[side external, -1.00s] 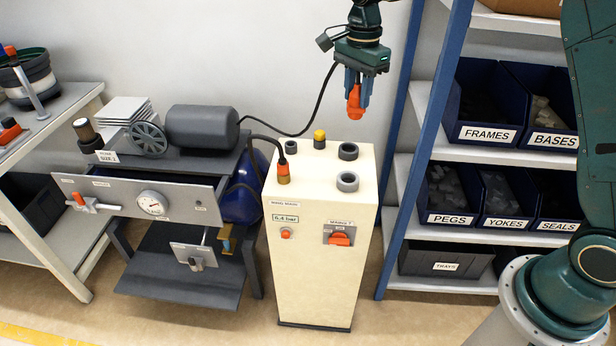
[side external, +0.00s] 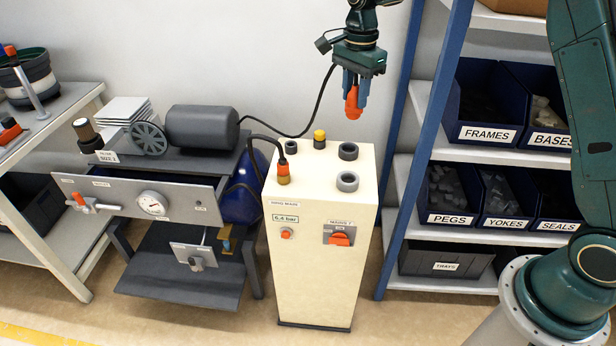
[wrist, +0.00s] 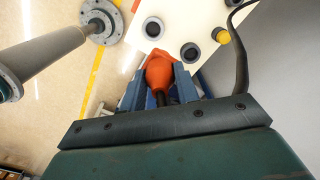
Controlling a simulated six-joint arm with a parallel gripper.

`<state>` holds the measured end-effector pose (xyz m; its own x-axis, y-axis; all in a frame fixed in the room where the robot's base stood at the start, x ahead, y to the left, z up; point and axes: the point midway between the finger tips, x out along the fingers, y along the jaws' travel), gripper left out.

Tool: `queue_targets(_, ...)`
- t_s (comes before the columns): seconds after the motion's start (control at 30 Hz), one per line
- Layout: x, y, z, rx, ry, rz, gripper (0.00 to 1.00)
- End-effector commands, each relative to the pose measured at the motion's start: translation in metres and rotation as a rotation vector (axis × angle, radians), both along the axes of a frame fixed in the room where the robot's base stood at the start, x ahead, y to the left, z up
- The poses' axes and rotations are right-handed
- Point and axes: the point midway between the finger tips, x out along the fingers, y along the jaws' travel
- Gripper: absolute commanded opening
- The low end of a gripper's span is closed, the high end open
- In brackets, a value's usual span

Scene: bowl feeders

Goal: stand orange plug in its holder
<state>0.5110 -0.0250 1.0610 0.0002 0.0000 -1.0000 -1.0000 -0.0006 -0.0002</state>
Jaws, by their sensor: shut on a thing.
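My gripper (side external: 355,95) is shut on the orange plug (side external: 352,106) and holds it in the air above the cream cabinet. The plug hangs below the blue fingers with its orange end down. In the wrist view the plug (wrist: 159,70) sits between the fingers (wrist: 160,85), with a black stem behind it. The cabinet top (side external: 318,168) carries grey ring holders: a rear right one (side external: 348,151), a front right one (side external: 347,182) and a smaller rear left one (side external: 291,147). Which ring is the plug's holder I cannot tell. The plug touches none of them.
A yellow-capped post (side external: 319,138) and another orange connector (side external: 284,172) with a cable stand on the cabinet top. A black cable (side external: 322,100) runs from near my gripper down to the left. A blue-framed shelf (side external: 425,120) stands close on the right.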

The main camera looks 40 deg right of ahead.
Motion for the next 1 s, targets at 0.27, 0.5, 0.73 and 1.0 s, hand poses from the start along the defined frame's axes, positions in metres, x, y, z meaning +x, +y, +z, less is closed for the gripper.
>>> queue_targets(0.27,0.036,-0.032,-0.034,0.000,0.002,-0.004,0.04)
queue_targets(0.5,0.062,-0.062,-0.067,0.001,0.002,-0.003,0.04)
queue_targets(0.73,0.074,-0.078,-0.085,0.000,0.000,-0.001,0.04)
queue_targets(1.0,0.076,-0.081,-0.089,0.000,0.000,0.000,0.04)
